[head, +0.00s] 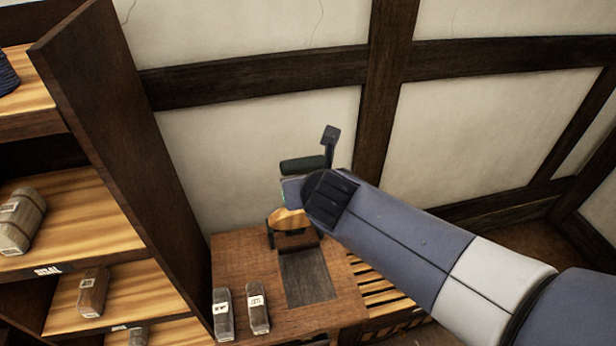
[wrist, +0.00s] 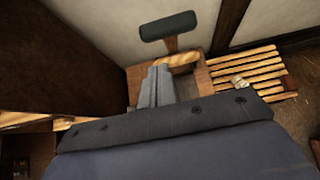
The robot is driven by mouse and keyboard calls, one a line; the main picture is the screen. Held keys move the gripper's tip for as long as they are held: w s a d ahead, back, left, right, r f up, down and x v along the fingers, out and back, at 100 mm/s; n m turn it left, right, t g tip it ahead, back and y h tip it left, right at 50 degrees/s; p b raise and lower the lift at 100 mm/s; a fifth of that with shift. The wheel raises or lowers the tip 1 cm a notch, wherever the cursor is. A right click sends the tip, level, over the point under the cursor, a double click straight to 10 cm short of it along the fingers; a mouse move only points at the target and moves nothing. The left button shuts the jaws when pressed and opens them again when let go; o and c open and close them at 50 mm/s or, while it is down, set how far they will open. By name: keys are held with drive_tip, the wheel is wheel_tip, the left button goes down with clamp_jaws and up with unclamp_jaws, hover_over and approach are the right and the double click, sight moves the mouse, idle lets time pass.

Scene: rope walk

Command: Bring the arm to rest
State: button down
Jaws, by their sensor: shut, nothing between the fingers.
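My arm reaches in from the lower right of the head view, its dark ribbed wrist end above a small wooden table (head: 235,262). My gripper (wrist: 158,70) shows in the wrist view as two grey fingers side by side, shut and empty. In the head view the fingers are mostly hidden by the wrist. A device with a dark green padded bar (head: 303,165) and a rounded wooden piece (head: 290,219) stands at the table's back, behind my wrist. The bar also shows beyond the fingers in the wrist view (wrist: 168,25); I cannot tell the gap.
Two grey labelled packages (head: 223,314) (head: 258,308) lie at the table's front left, beside a dark plate (head: 307,277). A tall shelf unit (head: 112,120) with wrapped packages (head: 20,221) stands left. A slatted wooden crate (head: 378,290) is right of the table. The wall is behind.

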sight(294, 162)
drive_tip(key=shift+w+a+f, duration=0.4)
drive_tip(key=shift+w+f, duration=0.25)
drive_tip(key=shift+w, duration=0.95)
drive_tip(key=shift+w+a+f, duration=0.35)
drive_tip(key=shift+w+f, duration=0.35)
drive_tip(key=shift+w, duration=0.9)
drive_tip(key=shift+w+a+f, duration=0.4)
drive_tip(key=shift+w+f, duration=0.25)
drive_tip(key=shift+w, duration=0.95)
drive_tip(key=shift+s, duration=0.15)
drive_tip(key=shift+w+a+f, duration=0.1)
drive_tip(key=shift+w+f, duration=0.1)
drive_tip(key=shift+w, duration=0.4)
drive_tip(key=shift+s, duration=0.15)
